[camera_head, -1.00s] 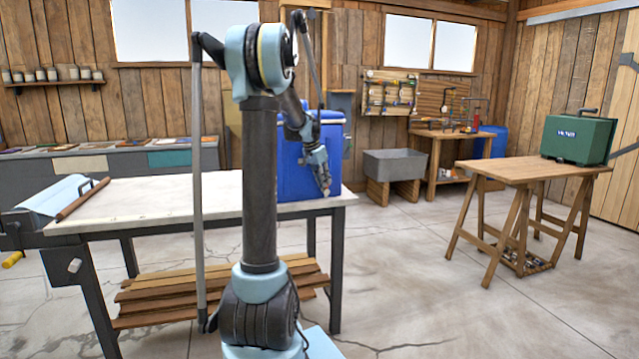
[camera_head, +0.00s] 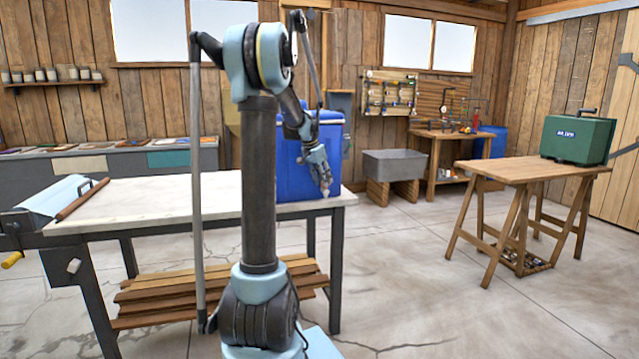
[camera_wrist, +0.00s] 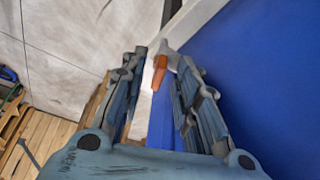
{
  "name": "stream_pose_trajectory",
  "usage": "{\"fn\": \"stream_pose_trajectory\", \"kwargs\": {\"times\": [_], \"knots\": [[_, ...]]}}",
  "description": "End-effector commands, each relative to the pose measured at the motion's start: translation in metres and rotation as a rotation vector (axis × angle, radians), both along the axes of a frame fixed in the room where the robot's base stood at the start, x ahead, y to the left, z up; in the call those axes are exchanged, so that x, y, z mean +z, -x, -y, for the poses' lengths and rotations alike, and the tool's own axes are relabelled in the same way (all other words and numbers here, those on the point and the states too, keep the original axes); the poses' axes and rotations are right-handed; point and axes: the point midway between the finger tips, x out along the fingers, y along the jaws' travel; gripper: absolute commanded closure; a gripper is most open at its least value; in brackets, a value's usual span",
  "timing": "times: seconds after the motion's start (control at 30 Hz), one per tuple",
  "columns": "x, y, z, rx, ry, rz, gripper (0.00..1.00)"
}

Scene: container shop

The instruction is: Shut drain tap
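The blue cooler (camera_head: 295,170) stands at the right end of the pale-topped workbench (camera_head: 180,195). Its blue wall (camera_wrist: 260,70) fills the right of the wrist view. The drain tap (camera_wrist: 171,52), a small grey fitting with an orange lever (camera_wrist: 159,76), shows near my fingertips in the wrist view. My gripper (camera_wrist: 161,62) is open, one finger on each side of the orange lever. The right finger overlaps the tap's edge; I cannot tell whether it touches. In the head view my gripper (camera_head: 325,190) hangs in front of the cooler, and the tap cannot be made out.
Wooden slats (camera_head: 215,290) lie on the bench's lower shelf. A grey sink (camera_head: 395,165) stands behind to the right. A green case (camera_head: 578,140) sits on a wooden trestle table (camera_head: 530,172). The concrete floor between the bench and that table is clear.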

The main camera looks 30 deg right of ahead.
Motion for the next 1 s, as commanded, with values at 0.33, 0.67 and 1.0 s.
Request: {"fn": "stream_pose_trajectory", "kwargs": {"times": [0.33, 0.67, 1.0], "knots": [[0.056, 0.002, -0.024, 0.002, 0.0, -0.001, 0.71], [0.098, 0.004, -0.041, 0.001, 0.0, -0.002, 0.71], [0.104, 0.004, -0.043, 0.001, 0.0, -0.001, 0.71]]}}
